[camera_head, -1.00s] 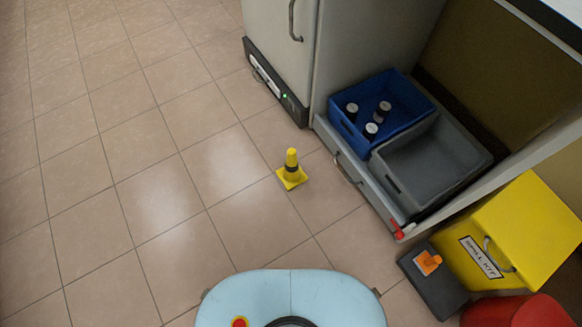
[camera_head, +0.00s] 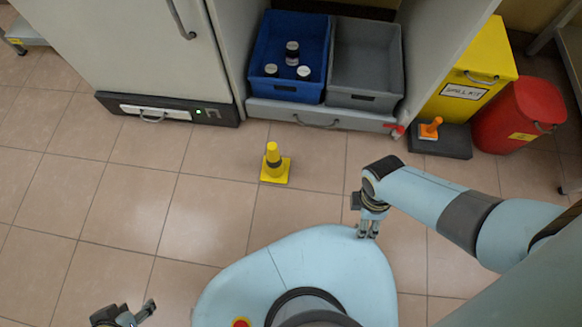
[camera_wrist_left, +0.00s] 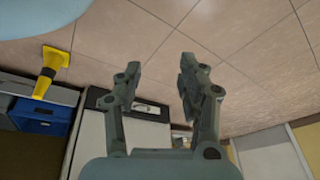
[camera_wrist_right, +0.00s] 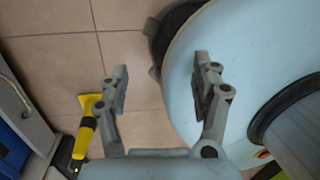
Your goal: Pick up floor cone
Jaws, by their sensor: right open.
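The yellow floor cone (camera_head: 273,164) with a dark band stands upright on the tiled floor, in front of the cabinet in the head view. It also shows at the upper left of the left wrist view (camera_wrist_left: 50,69) and at the left of the right wrist view (camera_wrist_right: 87,122). My right gripper (camera_head: 369,234) is to the right of the cone and nearer my base, apart from it. Its fingers are open and empty in the right wrist view (camera_wrist_right: 162,85). My left gripper (camera_head: 135,316) is at the bottom left of the head view, well away from the cone, open and empty.
A pulled-out drawer (camera_head: 318,117) holds a blue crate (camera_head: 262,72) with bottles and a grey crate (camera_head: 365,99). A yellow spill kit box (camera_head: 492,58), a red bin (camera_head: 505,120) and a dark block with an orange object (camera_head: 430,128) stand right. Floor around the cone is clear.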

